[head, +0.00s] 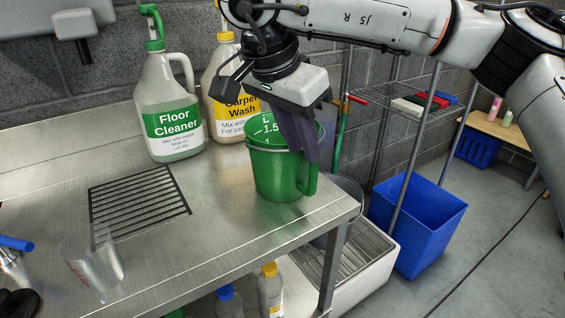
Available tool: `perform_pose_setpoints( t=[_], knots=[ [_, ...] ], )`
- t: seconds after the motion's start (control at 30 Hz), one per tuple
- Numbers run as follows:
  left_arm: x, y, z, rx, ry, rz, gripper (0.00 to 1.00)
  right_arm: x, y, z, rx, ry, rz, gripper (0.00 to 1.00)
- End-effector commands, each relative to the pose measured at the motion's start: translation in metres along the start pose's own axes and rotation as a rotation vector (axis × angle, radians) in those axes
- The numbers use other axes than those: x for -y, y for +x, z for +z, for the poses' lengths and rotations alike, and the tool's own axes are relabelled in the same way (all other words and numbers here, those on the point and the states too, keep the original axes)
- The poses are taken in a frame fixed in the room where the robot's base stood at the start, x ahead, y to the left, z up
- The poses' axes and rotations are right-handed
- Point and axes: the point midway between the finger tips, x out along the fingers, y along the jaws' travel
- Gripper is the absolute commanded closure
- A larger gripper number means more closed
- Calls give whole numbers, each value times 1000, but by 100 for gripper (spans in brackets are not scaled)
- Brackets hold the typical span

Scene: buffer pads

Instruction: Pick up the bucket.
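The green bucket (270,180) stands upright on the steel counter near its right front corner, with its handle (309,183) on the right side. White measuring marks, including "1.5", show inside its far wall. My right gripper (304,150) reaches down from above at the bucket's right rim, just above the handle. Its dark fingers overlap the rim and hide part of it. I cannot tell whether they are closed on the bucket.
A Floor Cleaner jug (168,92) and a Carpet Wash jug (222,70) stand behind the bucket. A clear cup (92,262) stands front left by a drain grate (135,205). A blue bin (418,222) and wire shelf stand right of the counter.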

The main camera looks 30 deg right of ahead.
Motion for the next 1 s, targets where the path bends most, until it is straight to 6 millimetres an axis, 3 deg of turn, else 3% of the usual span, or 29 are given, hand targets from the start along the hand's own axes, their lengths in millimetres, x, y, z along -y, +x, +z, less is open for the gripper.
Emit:
perform_pose_setpoints(
  t=[0.1,0.37,0.63,0.97,1.0],
  knots=[
    [0,1,2,2,-1,1,100,-1,21,1,1,-1,3,78],
    [-1,1,6,8,-3,3,100,0,44,2,4,-1,1,78],
    [-2,1,10,14,-5,3,100,0,83,2,5,-1,1,78],
    [-1,1,10,13,-5,3,100,0,90,2,6,-1,0,78],
    [-1,1,10,13,-5,3,100,0,90,2,6,-1,0,84]
  ],
)
